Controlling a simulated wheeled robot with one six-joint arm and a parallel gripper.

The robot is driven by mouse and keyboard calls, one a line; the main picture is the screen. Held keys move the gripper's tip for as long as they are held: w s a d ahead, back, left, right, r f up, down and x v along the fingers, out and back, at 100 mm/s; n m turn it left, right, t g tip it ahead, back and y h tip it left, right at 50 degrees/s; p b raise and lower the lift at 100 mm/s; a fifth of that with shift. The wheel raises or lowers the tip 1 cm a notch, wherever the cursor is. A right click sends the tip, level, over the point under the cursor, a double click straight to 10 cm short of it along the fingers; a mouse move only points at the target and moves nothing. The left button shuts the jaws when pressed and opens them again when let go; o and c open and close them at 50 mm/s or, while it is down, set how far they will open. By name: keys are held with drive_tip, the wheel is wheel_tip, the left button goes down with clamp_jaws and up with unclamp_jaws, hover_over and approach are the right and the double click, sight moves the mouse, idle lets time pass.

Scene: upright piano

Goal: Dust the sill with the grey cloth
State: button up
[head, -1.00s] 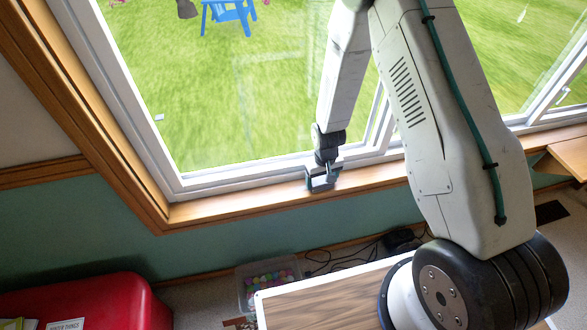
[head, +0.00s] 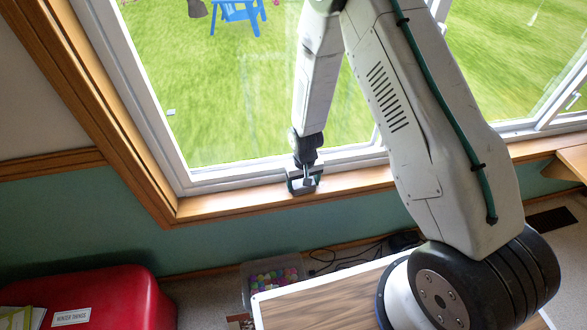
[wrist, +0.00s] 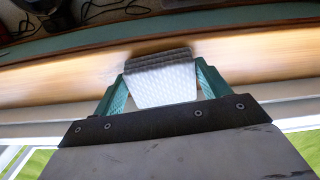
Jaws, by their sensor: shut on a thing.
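My gripper (head: 304,182) is at the wooden window sill (head: 235,203), about midway along the stretch of sill in the head view. In the wrist view its two teal fingers (wrist: 160,88) are shut on a folded cloth, grey along its far edge and whitish on the near face (wrist: 165,84). The cloth is down at the wooden sill (wrist: 240,57), seemingly touching it. In the head view the cloth is mostly hidden by the gripper.
The white window frame (head: 225,178) and glass stand right behind the sill. Below are a teal wall (head: 215,245), a clear bin of colored balls (head: 272,274), dark cables (head: 350,250) and a red box (head: 100,290). A wooden surface (head: 573,160) meets the sill at right.

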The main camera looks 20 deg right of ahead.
sight(297, 184)
drive_tip(key=shift+a+r, duration=0.1)
drive_tip(key=shift+a, duration=1)
wheel_tip(297, 184, up, 2)
drive_tip(key=shift+r, duration=2.9)
